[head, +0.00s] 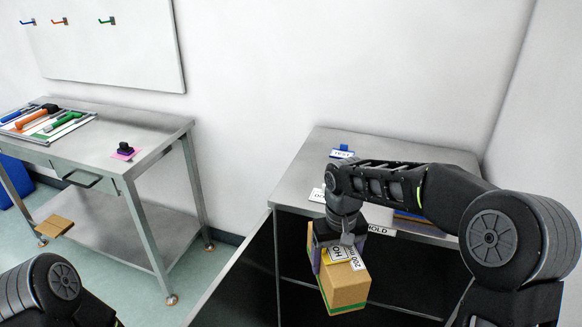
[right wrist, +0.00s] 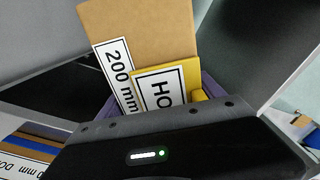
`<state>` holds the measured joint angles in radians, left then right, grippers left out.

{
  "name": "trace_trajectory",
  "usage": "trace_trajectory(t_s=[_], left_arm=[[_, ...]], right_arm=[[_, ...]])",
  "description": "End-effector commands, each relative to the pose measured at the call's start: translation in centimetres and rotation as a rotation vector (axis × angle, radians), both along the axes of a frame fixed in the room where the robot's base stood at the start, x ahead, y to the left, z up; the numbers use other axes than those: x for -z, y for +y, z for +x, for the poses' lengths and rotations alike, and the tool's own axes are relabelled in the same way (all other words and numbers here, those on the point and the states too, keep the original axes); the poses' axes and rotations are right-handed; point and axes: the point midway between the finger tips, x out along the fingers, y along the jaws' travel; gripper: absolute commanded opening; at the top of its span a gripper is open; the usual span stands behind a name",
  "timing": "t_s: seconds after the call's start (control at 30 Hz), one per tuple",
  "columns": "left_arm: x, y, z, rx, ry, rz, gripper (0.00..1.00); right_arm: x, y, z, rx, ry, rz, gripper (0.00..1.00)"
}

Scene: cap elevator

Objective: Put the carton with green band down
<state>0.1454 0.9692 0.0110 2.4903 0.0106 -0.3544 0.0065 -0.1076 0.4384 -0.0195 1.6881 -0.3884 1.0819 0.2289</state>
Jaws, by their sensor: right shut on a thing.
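The brown carton (head: 346,287) hangs in my right gripper (head: 335,250) in front of the right-hand steel table. A thin green band shows along its lower edge. It is tilted and bears a white "200 mm" label and a yellow tag with a partly hidden "HO" label. In the right wrist view the carton (right wrist: 150,35) fills the upper middle, with its lower part hidden behind the gripper body. The carton is clear of the table top. My left gripper is out of view.
A dark open space lies below. The left workbench (head: 165,130) holds tools and a black-handled stamp-like item (head: 125,148).

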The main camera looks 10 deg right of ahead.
Motion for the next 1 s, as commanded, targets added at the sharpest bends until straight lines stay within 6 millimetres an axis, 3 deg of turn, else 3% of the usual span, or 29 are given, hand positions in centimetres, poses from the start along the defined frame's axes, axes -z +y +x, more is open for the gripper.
trace_trajectory(t_s=[0.17, 0.53, 0.7, 1.0], left_arm=[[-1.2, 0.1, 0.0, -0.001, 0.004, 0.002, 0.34], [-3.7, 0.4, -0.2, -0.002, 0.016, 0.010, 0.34], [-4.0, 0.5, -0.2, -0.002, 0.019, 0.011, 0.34], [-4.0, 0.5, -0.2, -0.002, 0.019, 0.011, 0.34]], right_arm=[[-3.6, 0.0, -0.7, -0.206, -0.008, 0.000, 0.04], [-12.2, -0.1, -3.9, -0.873, -0.006, -0.001, 0.04], [-13.9, -0.1, -4.8, -1.036, -0.003, 0.000, 0.04], [-14.0, -0.1, -4.9, -1.067, -0.001, 0.000, 0.04]])
